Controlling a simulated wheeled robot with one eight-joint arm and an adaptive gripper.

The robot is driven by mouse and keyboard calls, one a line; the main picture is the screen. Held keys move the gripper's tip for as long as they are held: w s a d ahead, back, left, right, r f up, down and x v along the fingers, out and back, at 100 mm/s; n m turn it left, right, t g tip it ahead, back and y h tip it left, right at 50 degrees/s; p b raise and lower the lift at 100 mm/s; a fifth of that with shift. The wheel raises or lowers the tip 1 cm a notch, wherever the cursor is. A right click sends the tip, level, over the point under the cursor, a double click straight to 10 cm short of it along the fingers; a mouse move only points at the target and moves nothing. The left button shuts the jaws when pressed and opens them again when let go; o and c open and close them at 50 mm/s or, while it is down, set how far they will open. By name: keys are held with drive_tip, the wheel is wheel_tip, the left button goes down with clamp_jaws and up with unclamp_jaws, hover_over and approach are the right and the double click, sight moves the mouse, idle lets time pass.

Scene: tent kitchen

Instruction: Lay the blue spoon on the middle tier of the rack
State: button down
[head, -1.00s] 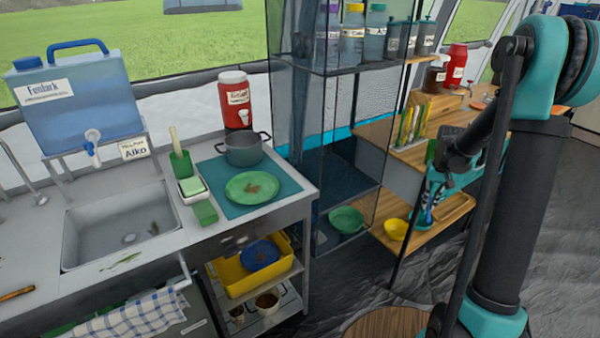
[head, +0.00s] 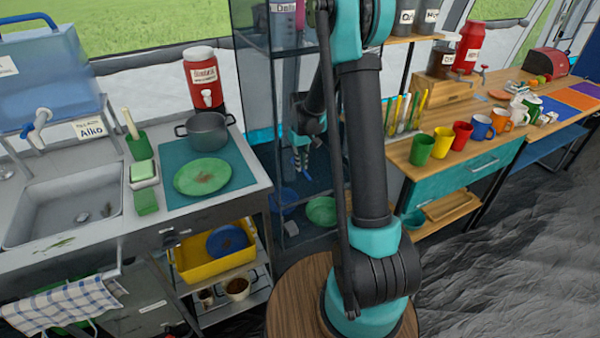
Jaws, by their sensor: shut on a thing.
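My gripper (head: 301,160) points down in front of the dark see-through rack (head: 262,110), left of my arm column. It is shut on a thin thing, taken as the blue spoon, which is too small and dark to make out clearly. The rack's top tier bears jars. Its middle tier is dark and lies behind and below my gripper, partly hidden by my arm. I cannot tell whether the spoon touches it. A green bowl (head: 321,211) and a blue thing (head: 286,197) show low in the rack.
Left of the rack stands a counter with a grey pot (head: 207,132), a green plate (head: 202,177) and a red jug (head: 204,80). Right of my arm, a wooden table holds several coloured mugs (head: 443,142). Dark floor (head: 490,270) is open at the lower right.

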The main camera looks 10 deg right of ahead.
sight(302, 179)
drive_tip(key=shift+d+f, duration=0.1)
drive_tip(key=shift+f, duration=2.15)
drive_tip(key=shift+f, duration=0.1)
drive_tip(key=c, duration=1.6)
unclamp_jaws()
wheel_tip(302, 179, up, 8)
drive_tip(key=shift+f, duration=0.2)
drive_tip(key=s+d+r+m+t, duration=0.1)
drive_tip(key=s+d+r+t, duration=0.1)
drive_tip(key=s, duration=1.1)
drive_tip(key=s+d+r+m+t, duration=0.2)
drive_tip(key=s+d, duration=0.1)
drive_tip(key=s, duration=1.1)
drive_tip(key=shift+m, duration=0.3)
